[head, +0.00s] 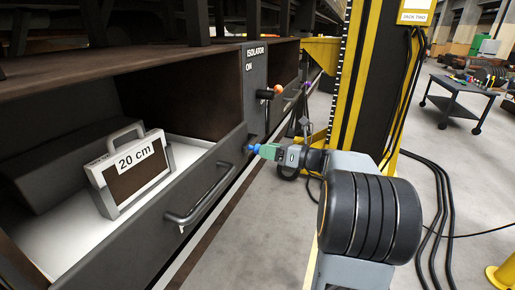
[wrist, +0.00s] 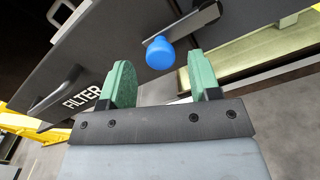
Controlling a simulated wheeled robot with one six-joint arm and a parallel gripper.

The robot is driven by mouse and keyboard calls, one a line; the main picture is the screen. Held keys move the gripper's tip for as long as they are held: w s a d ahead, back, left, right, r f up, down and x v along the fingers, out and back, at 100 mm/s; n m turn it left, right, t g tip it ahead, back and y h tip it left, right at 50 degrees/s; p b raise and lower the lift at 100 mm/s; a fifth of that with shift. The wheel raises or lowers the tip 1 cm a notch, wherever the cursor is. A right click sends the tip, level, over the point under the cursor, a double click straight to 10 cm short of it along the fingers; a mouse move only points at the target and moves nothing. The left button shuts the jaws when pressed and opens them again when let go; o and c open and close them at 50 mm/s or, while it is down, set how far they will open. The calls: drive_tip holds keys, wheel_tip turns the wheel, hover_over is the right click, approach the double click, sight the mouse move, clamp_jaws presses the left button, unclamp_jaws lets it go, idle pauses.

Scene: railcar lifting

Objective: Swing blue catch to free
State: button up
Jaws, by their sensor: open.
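The blue catch shows in the wrist view as a round blue knob (wrist: 160,53) on a flat grey lever (wrist: 196,22) set against a dark panel. In the head view the blue knob (head: 253,149) is right at the tips of my gripper (head: 264,151). My gripper (wrist: 160,72) has two green fingers, spread apart and empty. The lever's far end runs up and right.
An open dark bay holds a handled "20 cm" block (head: 133,173). An isolator with an orange-tipped lever (head: 278,89) is beyond. The yellow jack column (head: 347,75) and floor cables (head: 440,195) are at right.

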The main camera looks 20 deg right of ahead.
sight(257, 148)
drive_tip(key=shift+x, duration=2.05)
drive_tip(key=shift+c, duration=0.2)
clamp_jaws()
